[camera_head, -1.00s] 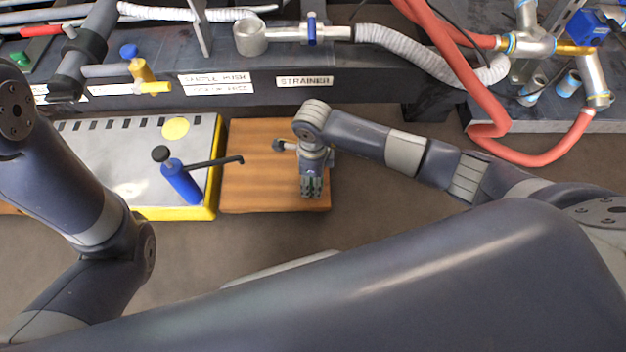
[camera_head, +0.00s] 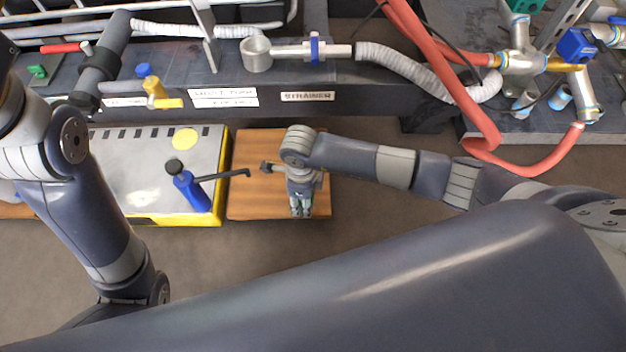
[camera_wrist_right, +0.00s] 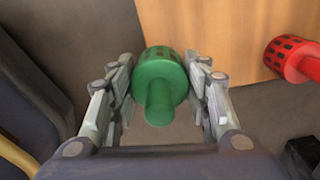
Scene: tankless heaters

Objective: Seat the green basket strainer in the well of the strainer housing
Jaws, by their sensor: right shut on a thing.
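The green basket strainer (camera_wrist_right: 160,78) is between the fingers of my right gripper (camera_wrist_right: 160,72), which is shut on it. Its slotted basket points away from the wrist and its narrower stem points toward it. In the head view my right gripper (camera_head: 301,208) is over the front of a wooden board, and the strainer is mostly hidden there. The strainer housing (camera_head: 257,55) is a grey round cup with an open well, on the bench behind the STRAINER label (camera_head: 307,96). The gripper is in front of the housing and apart from it. My left gripper is out of view.
A red basket strainer (camera_wrist_right: 293,58) is beside the wooden board (camera_head: 250,200) in the wrist view. A blue pump-like tool with a black arm (camera_head: 192,190) stands on the yellow-edged panel (camera_head: 125,185). A blue-handled valve (camera_head: 315,48) adjoins the housing. Red hoses (camera_head: 475,125) hang at right.

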